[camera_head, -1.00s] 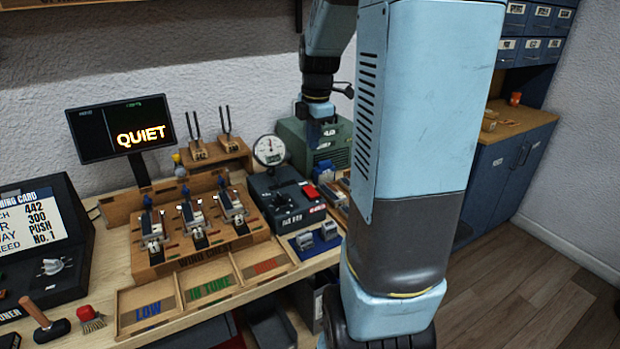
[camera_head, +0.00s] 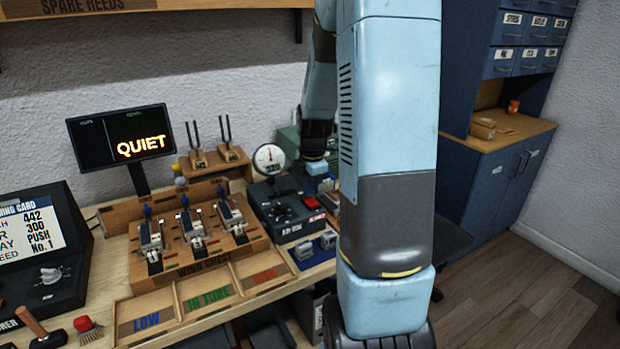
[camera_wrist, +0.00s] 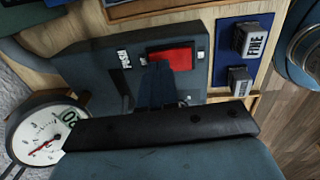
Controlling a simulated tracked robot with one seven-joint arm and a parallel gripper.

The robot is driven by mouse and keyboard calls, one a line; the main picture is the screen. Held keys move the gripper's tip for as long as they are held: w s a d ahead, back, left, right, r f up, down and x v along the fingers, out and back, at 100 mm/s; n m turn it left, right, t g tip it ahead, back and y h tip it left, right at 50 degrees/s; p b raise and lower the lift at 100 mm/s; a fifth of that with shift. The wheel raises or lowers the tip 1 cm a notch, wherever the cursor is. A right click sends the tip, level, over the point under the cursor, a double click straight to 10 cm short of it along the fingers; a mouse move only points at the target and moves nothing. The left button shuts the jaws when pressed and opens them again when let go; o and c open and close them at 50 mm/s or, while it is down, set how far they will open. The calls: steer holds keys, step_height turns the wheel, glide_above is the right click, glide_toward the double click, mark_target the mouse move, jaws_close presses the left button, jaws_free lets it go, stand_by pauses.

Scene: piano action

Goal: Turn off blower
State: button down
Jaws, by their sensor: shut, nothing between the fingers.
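A dark control box (camera_head: 283,217) stands on the bench right of the wind chest, its front lettering too small to read. It carries a red switch (camera_head: 312,203), which shows large in the wrist view (camera_wrist: 172,57). My gripper (camera_head: 320,181) is low over the box's right rear, partly hidden by my arm. In the wrist view my shut gripper (camera_wrist: 157,85) points at the box top with its tips at the near edge of the red switch. I cannot tell whether they touch. A black lever (camera_wrist: 126,95) stands left of the tips, near a PUSH label.
A round gauge (camera_head: 268,159) stands at the box's back left. The wind chest (camera_head: 200,245) with several reed mounts is to the left. Weights on a blue pad (camera_wrist: 225,60) lie beside the box. A green louvred unit (camera_head: 290,140) behind is mostly hidden. A screen (camera_head: 120,137) reads QUIET.

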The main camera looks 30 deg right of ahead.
steer(key=shift+f, duration=0.4)
steer(key=shift+w, duration=0.1)
stand_by(0.5)
steer(key=shift+s+r, duration=0.15)
steer(key=shift+s, duration=0.65)
step_height(320, 180, up, 14)
steer(key=w, duration=0.1)
steer(key=shift+w, duration=0.4)
stand_by(0.4)
